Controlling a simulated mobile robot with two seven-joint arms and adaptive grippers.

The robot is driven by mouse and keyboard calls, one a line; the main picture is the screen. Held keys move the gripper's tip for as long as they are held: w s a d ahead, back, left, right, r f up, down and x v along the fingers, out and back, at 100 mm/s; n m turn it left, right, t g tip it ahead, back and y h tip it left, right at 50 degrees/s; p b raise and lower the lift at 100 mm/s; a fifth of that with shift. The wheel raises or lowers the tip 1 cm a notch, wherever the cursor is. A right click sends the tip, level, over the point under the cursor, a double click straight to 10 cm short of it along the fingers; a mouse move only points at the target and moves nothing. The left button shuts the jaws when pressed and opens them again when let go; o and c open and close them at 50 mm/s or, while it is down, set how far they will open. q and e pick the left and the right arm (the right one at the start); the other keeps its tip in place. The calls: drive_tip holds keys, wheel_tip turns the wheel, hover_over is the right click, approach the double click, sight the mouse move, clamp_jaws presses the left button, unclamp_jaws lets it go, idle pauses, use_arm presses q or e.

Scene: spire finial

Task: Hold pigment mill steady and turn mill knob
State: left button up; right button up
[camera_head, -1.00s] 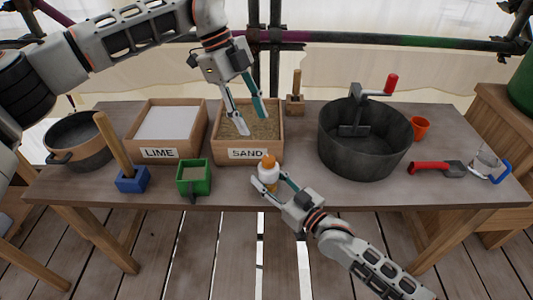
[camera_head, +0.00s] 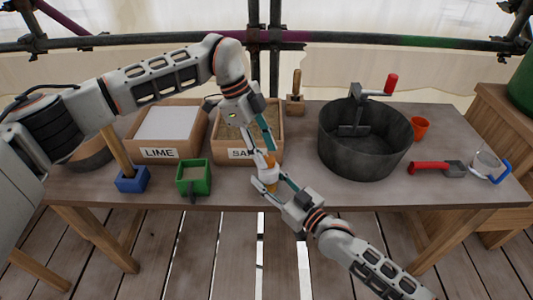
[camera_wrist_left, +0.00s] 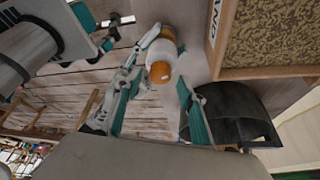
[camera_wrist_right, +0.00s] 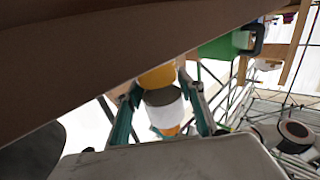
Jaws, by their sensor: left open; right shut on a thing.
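The pigment mill (camera_head: 267,178) is a small upright cylinder with a white body and orange parts, near the table's front edge. Its orange knob (camera_wrist_left: 160,71) faces my left wrist camera. My right gripper (camera_head: 271,186) is shut on the mill's body from the front; the white band (camera_wrist_right: 163,108) shows between its fingers in the right wrist view. My left gripper (camera_head: 262,149) is open, just above the mill, its fingers pointing down around the top of it. In the left wrist view the knob lies between and beyond the open fingers. Contact with the knob cannot be told.
The sand box (camera_head: 277,150) stands right behind the mill. The lime box (camera_head: 139,154), green container (camera_head: 194,178) and blue-based tool (camera_head: 131,181) are to the left.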

use_arm(q)
drive_tip(key=shift+s+d+f, duration=0.1)
drive_tip(key=shift+d+f, duration=0.15)
drive_tip(key=shift+f, duration=0.45)
drive_tip(key=c, duration=1.1)
drive_tip(key=shift+m, duration=0.3)
drive_tip(key=shift+d+m+g+y, duration=0.1)
drive_tip(key=shift+m+g+y, duration=0.35)
drive_tip(key=shift+m, duration=0.95)
drive_tip(key=shift+d+m+g+y, duration=0.1)
drive_tip(key=shift+m+g+y, duration=0.3)
drive_tip(key=shift+m, duration=1)
drive_tip(key=shift+h, duration=0.25)
